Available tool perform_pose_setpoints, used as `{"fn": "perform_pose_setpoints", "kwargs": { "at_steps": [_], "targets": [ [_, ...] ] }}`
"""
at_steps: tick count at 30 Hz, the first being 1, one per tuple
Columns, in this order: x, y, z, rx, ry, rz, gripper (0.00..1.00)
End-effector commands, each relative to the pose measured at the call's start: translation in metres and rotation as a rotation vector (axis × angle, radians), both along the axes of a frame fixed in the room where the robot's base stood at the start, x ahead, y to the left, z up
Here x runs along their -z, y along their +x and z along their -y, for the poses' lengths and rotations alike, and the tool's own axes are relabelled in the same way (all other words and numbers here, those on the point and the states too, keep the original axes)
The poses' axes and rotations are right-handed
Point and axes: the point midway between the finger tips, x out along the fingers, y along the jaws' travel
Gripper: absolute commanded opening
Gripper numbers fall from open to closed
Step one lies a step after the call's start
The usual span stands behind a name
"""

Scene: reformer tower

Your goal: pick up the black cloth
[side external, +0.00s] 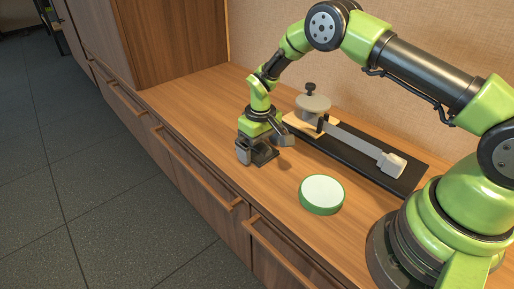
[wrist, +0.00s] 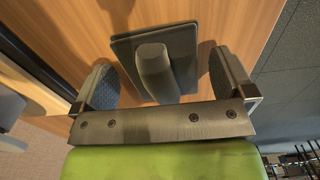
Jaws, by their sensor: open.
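The black cloth (side external: 265,158) is a small dark piece lying on the wooden counter, partly hidden under my gripper in the side view. In the wrist view the black cloth (wrist: 182,42) looks like a flat dark square with a raised, blocky ridge across its middle. My gripper (side external: 263,147) is low over it and points down. In the wrist view my gripper (wrist: 162,72) is open, with one finger on either side of the raised ridge and visible gaps to both. Whether the fingertips touch the cloth or counter is not clear.
A round green-rimmed container with a white top (side external: 322,191) stands nearer my base. Behind my gripper a long black mat (side external: 400,184) carries a grey device (side external: 350,140) with a round head. The counter's front edge is close on the left, above drawers with bar handles (side external: 200,178).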

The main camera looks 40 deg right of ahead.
Motion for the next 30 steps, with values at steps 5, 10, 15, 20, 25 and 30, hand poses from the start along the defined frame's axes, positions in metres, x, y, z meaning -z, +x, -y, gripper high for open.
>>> {"fn": "perform_pose_setpoints", "kwargs": {
  "at_steps": [5, 10, 15, 20, 25, 30],
  "targets": [
    [0.000, 0.000, 0.000, 0.000, 0.000, 0.000, 0.89],
    [-0.001, 0.000, 0.000, -0.001, 0.000, 0.000, 0.56],
    [-0.001, 0.000, 0.000, -0.001, 0.000, 0.001, 0.56],
    [-0.009, 0.001, 0.000, -0.001, -0.001, 0.003, 0.56],
    [-0.041, 0.001, 0.000, -0.002, -0.001, 0.006, 0.56],
    [-0.075, 0.001, 0.000, -0.001, -0.002, 0.004, 0.56]
  ]
}}
